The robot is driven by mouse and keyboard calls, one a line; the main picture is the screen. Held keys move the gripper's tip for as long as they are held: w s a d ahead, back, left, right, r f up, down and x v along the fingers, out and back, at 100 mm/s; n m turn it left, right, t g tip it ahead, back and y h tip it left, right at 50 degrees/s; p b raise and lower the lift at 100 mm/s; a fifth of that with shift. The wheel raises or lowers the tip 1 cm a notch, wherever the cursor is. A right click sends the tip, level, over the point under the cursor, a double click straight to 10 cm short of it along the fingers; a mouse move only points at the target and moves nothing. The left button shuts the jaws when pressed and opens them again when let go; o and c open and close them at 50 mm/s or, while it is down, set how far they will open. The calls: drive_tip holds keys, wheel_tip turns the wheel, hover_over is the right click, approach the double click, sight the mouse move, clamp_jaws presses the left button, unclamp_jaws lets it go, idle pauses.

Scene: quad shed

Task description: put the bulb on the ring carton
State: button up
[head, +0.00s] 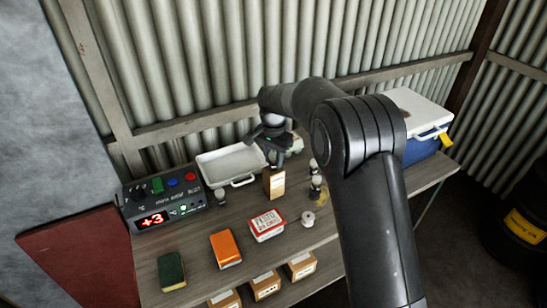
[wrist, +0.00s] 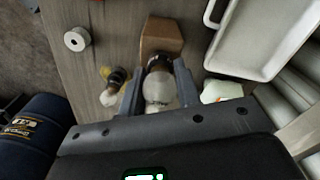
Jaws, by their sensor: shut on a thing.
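My gripper (wrist: 158,80) is shut on a bulb with a pale round glass (wrist: 158,88) and a dark base, seen in the wrist view. The base points at a tan block-shaped carton (wrist: 160,38), which shows in the head view (head: 274,183) directly below my gripper (head: 274,142). Whether the base touches this carton cannot be told. A red and white carton (head: 267,225) with lettering like "PISTO" lies on the bench in front of it; I cannot read which carton is marked as rings.
A white tray (head: 231,163) stands behind left, a control box (head: 161,200) at left. Small upright items (head: 316,187) and a white spool (head: 308,219) stand right. An orange box (head: 225,249) and green sponge (head: 172,271) lie in front. A blue cooler (head: 424,145) stands far right.

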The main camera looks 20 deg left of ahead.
sight(274, 151)
drive_tip(key=o, duration=1)
drive_tip(key=shift+f, duration=0.1)
wheel_tip(274, 151, up, 11)
drive_tip(key=shift+r, duration=0.65)
drive_tip(key=shift+d+r, duration=0.1)
